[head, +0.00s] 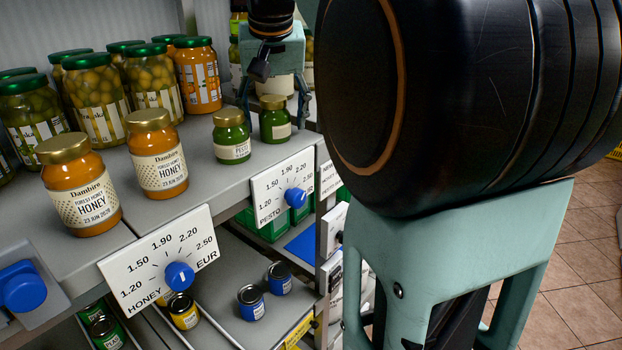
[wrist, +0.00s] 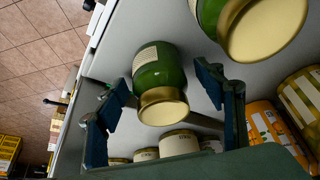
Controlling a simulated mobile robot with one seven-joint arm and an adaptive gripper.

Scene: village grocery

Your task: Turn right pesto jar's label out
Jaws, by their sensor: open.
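The right pesto jar (head: 274,118) is a small green jar with a gold lid, upright on the shelf. Its cream label shows toward the right of its side in the head view. In the wrist view the right pesto jar (wrist: 158,70) sits between the fingers, its label toward the picture's upper left. My gripper (head: 275,112) is open around this jar from behind and above; in the wrist view my gripper (wrist: 163,84) shows gaps beside the jar. The left pesto jar (head: 232,136) stands beside it, its PESTO label facing front; it also shows in the wrist view (wrist: 210,14).
Two honey jars (head: 157,153) stand to the left, and tall green-lidded jars (head: 96,98) behind. A price dial plate (head: 270,190) hangs at the shelf front. My arm hides the right side of the head view.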

